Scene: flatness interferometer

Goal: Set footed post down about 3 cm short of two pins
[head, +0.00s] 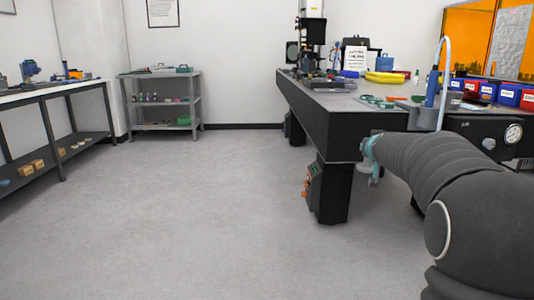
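My arm comes in from the lower right. At its far end a small teal and grey part, which looks like my gripper (371,160), shows beside the front of the black optical table (322,128). It is small and partly hidden by the arm, so I cannot tell whether it is open or holds anything. I cannot make out the footed post or the two pins. Small teal parts (376,102) lie on the tabletop just beyond my arm.
Blue and red bins (508,95) stand at the table's right, near a blue bottle-like item (432,88) in a grey holder. A dark instrument (312,45) stands at the back. A grey shelf (160,100) and a left bench (50,95) flank wide clear floor (200,210).

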